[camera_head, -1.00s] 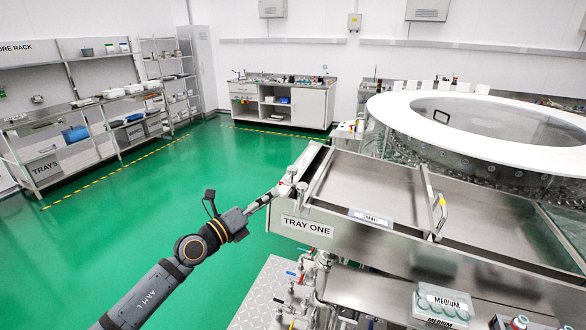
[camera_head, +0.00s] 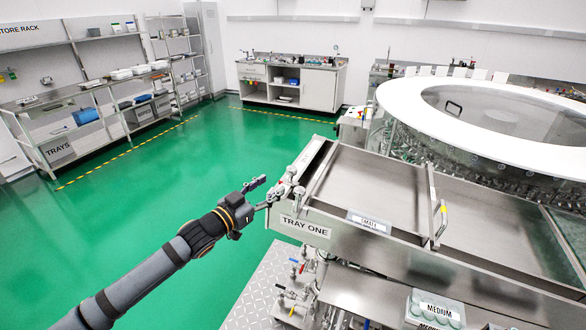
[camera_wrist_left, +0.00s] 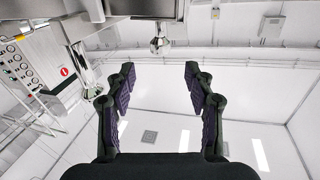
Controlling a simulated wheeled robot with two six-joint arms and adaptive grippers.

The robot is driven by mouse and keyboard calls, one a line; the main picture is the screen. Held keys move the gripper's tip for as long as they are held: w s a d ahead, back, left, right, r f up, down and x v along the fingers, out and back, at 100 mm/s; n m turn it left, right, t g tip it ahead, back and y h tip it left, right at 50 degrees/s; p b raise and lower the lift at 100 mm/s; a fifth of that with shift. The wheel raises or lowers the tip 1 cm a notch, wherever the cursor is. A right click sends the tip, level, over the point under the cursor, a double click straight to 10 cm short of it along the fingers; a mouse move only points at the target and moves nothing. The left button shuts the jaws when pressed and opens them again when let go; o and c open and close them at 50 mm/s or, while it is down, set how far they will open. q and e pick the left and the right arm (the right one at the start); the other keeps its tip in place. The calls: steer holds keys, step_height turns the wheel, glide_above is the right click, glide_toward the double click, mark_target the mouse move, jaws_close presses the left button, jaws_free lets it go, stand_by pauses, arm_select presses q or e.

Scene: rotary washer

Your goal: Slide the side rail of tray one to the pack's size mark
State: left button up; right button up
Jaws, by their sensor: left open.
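Tray one is a steel tray (camera_head: 372,185) with a "TRAY ONE" label (camera_head: 305,226) on its front wall. A bar, seemingly the side rail (camera_head: 318,176), runs along its left side, with metal knobs (camera_head: 298,190) at the near left corner. A "SMALL" plate (camera_head: 369,222) sits on the front edge. The pack marked "MEDIUM" (camera_head: 436,309) is at the lower right. My left gripper (camera_head: 268,191) is open and empty, just left of the knobs. In the left wrist view a round metal knob (camera_wrist_left: 160,45) shows ahead, between the fingers and apart from them. My right gripper is out of view.
An upright divider bar (camera_head: 436,215) with a yellow mark crosses the steel surface right of the "SMALL" plate. The round washer (camera_head: 410,118) stands behind. Valves and pipes (camera_head: 300,275) sit below the tray. Green floor (camera_head: 190,170) is free to the left.

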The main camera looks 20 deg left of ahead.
mark_target(288, 172)
arm_select(q)
steer(key=b+x, duration=0.3)
steer(key=b, duration=0.1)
steer(key=shift+f, duration=0.15)
steer(key=x, duration=0.4)
steer(key=p+x, duration=0.1)
steer(key=x, duration=0.1)
steer(key=shift+w+d+r, duration=0.1)
steer(key=shift+w+r, duration=0.2)
steer(key=shift+w, duration=0.05)
steer(key=shift+w+d+f, duration=0.1)
steer(key=shift+w+f, duration=0.05)
steer(key=shift+w, duration=0.25)
steer(key=shift+c, duration=0.4)
jaws_close()
